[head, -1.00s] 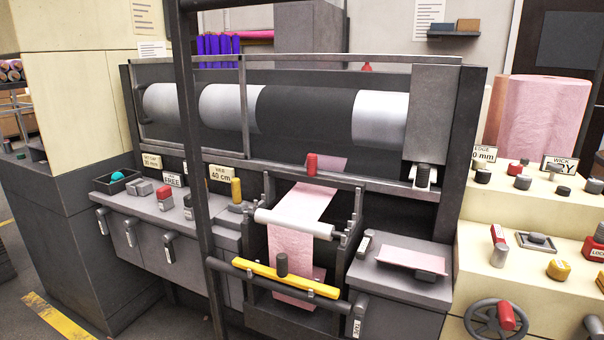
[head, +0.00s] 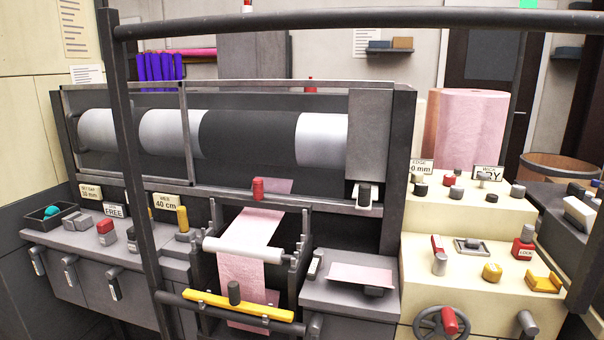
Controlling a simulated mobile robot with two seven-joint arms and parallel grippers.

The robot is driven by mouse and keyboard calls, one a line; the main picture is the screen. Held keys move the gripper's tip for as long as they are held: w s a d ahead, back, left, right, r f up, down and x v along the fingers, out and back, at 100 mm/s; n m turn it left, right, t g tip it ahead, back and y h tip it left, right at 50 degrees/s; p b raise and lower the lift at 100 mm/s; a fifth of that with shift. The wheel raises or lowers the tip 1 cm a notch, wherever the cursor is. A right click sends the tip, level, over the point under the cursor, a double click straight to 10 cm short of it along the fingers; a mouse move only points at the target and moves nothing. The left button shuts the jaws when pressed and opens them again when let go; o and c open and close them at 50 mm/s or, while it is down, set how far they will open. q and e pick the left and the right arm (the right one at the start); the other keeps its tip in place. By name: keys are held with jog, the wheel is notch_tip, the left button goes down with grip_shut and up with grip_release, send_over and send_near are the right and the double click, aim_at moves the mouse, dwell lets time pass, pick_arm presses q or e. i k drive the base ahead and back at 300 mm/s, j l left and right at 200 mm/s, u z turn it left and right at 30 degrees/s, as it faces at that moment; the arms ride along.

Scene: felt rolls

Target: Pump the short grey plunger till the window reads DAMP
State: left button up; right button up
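The window (head: 487,173), under a small WICK label, stands at the back of the cream console's upper shelf and reads DRY; the first letter is partly covered by a knob. Several short knobs or plungers stand in front of it. A light grey one (head: 482,181) is just below the window, a grey one (head: 517,190) is to its right, and darker ones (head: 456,191) and (head: 420,189) are to its left. I cannot tell for sure which is the short grey plunger. Neither of my grippers is in view.
A dark rail (head: 350,20) crosses the top, with a post (head: 135,180) at left. Pink felt (head: 245,265) runs through the rollers. A pink roll (head: 468,125) stands behind the console.

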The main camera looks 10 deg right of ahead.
aim_at(482, 176)
jog(key=i+l, duration=0.1)
jog(key=l, duration=0.25)
jog(key=i+l, duration=0.15)
jog(key=l, duration=0.2)
jog(key=i+l, duration=0.1)
jog(key=l, duration=0.3)
jog(key=i+l, duration=0.15)
jog(key=l, duration=0.2)
